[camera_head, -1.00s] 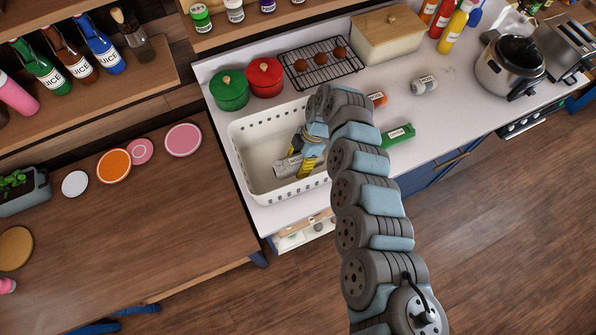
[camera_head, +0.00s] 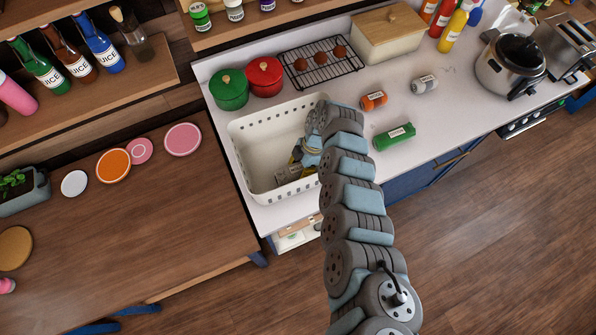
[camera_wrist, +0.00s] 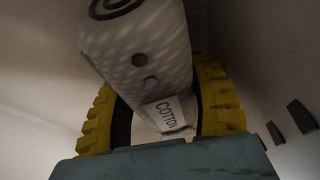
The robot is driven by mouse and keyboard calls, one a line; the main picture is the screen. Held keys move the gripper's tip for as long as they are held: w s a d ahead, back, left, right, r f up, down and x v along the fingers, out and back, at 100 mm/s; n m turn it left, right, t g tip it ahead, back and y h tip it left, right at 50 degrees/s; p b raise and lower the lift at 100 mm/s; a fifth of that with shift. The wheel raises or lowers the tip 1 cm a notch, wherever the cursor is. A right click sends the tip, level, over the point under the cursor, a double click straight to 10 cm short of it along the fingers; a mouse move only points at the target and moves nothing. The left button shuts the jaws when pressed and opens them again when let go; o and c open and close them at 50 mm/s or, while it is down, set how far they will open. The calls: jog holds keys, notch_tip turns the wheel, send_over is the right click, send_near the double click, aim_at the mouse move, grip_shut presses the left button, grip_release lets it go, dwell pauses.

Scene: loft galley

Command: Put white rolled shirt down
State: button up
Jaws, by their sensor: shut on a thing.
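The white rolled shirt (camera_wrist: 140,60) is between the yellow-padded fingers of my gripper (camera_wrist: 162,110) in the wrist view, with its COTTON label showing. In the head view my gripper (camera_head: 297,158) reaches down inside the white basket (camera_head: 245,165), and the shirt (camera_head: 286,174) shows only in part below it, near the basket floor. My gripper is shut on the shirt. My arm hides the basket's right side. I cannot tell whether the shirt touches the floor.
A green roll (camera_head: 394,137), an orange roll (camera_head: 373,101) and a grey roll (camera_head: 424,84) lie on the counter right of the basket. A green pot (camera_head: 229,92) and a red pot (camera_head: 264,77) stand behind it. A wire rack (camera_head: 330,72) is farther back.

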jog(key=shift+f, duration=0.2)
jog(key=o, duration=0.9)
jog(key=shift+o, duration=0.2)
jog(key=shift+r, duration=0.15)
jog(key=b+v, duration=0.1)
jog(key=v, duration=1.1)
jog(key=shift+r+b, duration=0.1)
jog(key=shift+b, duration=0.3)
